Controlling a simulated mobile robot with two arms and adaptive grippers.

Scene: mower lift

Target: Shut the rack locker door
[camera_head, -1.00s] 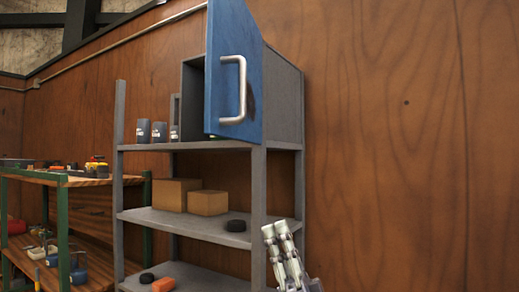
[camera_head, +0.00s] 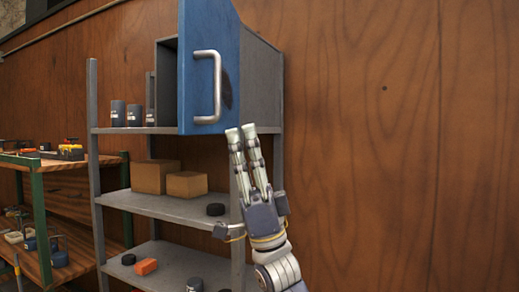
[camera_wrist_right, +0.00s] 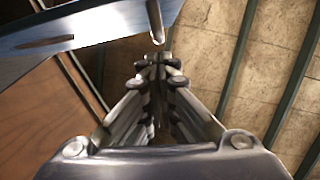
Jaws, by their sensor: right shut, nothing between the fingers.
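The rack locker (camera_head: 260,85) is a grey box on the top shelf of the rack. Its blue door (camera_head: 195,75) stands open toward me, with a metal handle (camera_head: 216,88) on its face. My right gripper (camera_head: 241,131) is shut and empty, fingers pointing up, just below the door's lower right corner in the head view. In the right wrist view its fingertips (camera_wrist_right: 158,60) lie close to the handle (camera_wrist_right: 156,22) and the door (camera_wrist_right: 70,28); I cannot tell whether they touch. My left gripper is not in view.
The grey rack (camera_head: 165,205) holds cardboard boxes (camera_head: 155,177), dark cups (camera_head: 118,113), black discs (camera_head: 216,209) and an orange block (camera_head: 146,266). A green-framed workbench (camera_head: 40,200) with tools stands at left. The wooden wall (camera_head: 400,150) at right is bare.

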